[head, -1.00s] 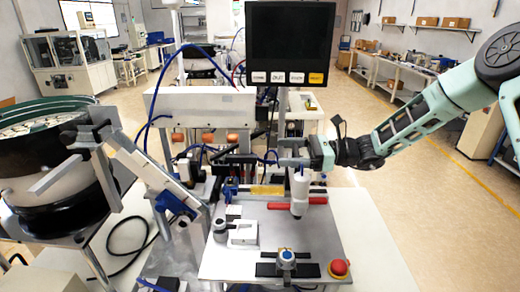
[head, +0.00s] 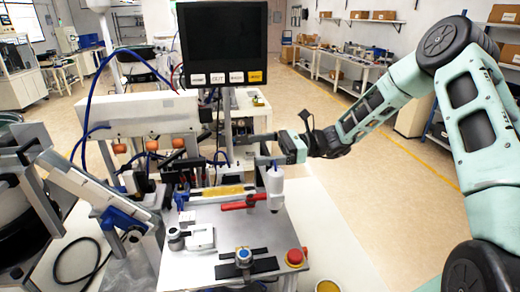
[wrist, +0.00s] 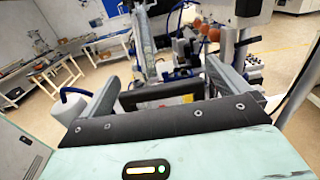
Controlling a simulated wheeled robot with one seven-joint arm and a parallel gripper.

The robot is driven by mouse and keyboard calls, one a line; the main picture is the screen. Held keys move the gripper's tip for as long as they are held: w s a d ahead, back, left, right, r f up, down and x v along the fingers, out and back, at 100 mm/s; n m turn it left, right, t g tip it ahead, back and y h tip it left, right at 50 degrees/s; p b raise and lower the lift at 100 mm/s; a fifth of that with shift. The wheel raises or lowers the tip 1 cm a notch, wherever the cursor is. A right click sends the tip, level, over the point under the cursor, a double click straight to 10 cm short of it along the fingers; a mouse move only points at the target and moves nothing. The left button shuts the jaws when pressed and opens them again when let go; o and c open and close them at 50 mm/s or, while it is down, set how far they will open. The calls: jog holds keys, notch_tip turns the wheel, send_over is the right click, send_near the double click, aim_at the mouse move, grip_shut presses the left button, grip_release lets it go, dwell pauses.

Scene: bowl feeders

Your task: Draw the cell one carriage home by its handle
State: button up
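My gripper (head: 252,149) is at the end of the arm reaching in from the right, above the metal work plate (head: 205,255). In the wrist view its two fingers (wrist: 170,85) are spread wide, with nothing held between them. A red bar-like handle (head: 240,203) lies at the back of the plate, below the gripper. Several orange knobs (head: 152,144) hang under the white housing (head: 140,112), left of the gripper; some also show in the wrist view (wrist: 251,66). I cannot tell which part is the cell one carriage.
A white bottle (head: 275,190) stands close below the gripper. A monitor (head: 222,42) with a button row rises behind. A red mushroom button (head: 295,257) and a blue-topped clamp (head: 243,256) are at the plate's front. A sloped feeder track (head: 95,188) is left.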

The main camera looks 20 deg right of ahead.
jog(key=s+d+b, duration=0.3)
jog(key=d+b, duration=0.2)
jog(key=d, duration=1.2)
jog(key=shift+s+b, duration=0.2)
jog(key=shift+b, duration=0.2)
jog(key=shift+a, duration=0.1)
